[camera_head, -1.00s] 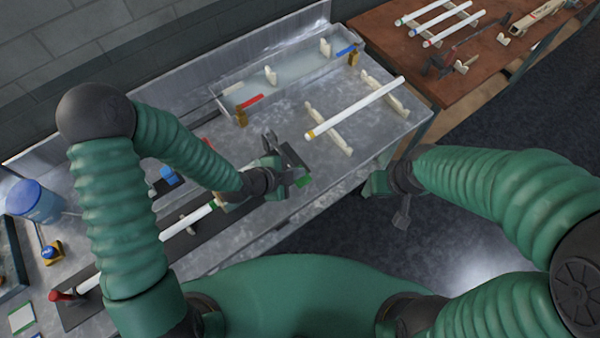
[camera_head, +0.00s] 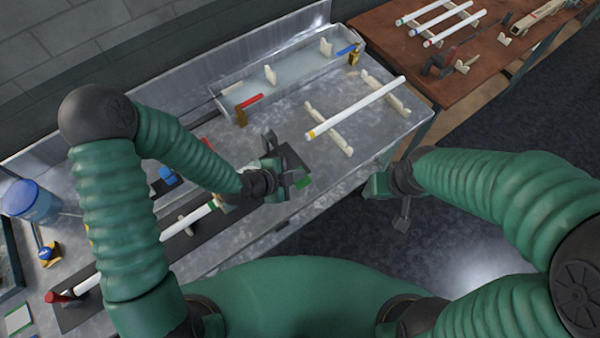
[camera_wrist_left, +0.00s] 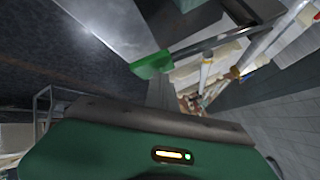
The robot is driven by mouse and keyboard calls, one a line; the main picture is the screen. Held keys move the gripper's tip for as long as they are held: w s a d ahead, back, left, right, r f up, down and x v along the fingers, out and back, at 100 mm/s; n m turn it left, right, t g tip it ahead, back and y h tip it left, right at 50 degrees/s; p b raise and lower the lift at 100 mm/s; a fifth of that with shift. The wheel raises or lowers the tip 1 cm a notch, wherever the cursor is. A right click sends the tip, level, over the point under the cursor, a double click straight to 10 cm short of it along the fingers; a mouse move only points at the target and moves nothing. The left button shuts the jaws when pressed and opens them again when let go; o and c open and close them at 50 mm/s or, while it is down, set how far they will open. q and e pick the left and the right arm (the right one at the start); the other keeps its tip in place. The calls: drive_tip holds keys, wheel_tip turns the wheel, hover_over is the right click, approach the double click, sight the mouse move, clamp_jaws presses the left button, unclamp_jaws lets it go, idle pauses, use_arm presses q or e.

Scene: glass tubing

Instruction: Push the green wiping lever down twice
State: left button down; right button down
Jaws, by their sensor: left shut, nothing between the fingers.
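The green lever handle (camera_head: 303,183) shows at the table's front edge, right beside my left gripper. In the left wrist view the green handle (camera_wrist_left: 152,65) sits on the end of a thin metal rod, close to the gripper. My left gripper (camera_head: 298,178) is shut and empty. I cannot tell whether it touches the lever. The gripper hides part of the lever and its mount in the head view. My right gripper (camera_head: 403,208) hangs apart, to the right of the table's edge, and its finger gap is not clear.
A white tube (camera_head: 368,105) rests across two pale racks at the table's right. A shallow water tray (camera_head: 290,80) has red (camera_head: 250,102) and blue (camera_head: 347,48) levers. A blue bucket (camera_head: 33,203) stands at left. A brown table (camera_head: 385,25) holds several tubes.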

use_arm(q)
drive_tip(key=shift+f+b, duration=0.9)
drive_tip(key=shift+f, duration=0.15)
idle(0.6)
drive_tip(key=shift+r, duration=0.1)
idle(0.5)
drive_tip(key=shift+r+p, duration=2.2)
drive_tip(key=shift+r, duration=0.45)
wheel_tip(320, 180, up, 5)
drive_tip(key=p, duration=0.4)
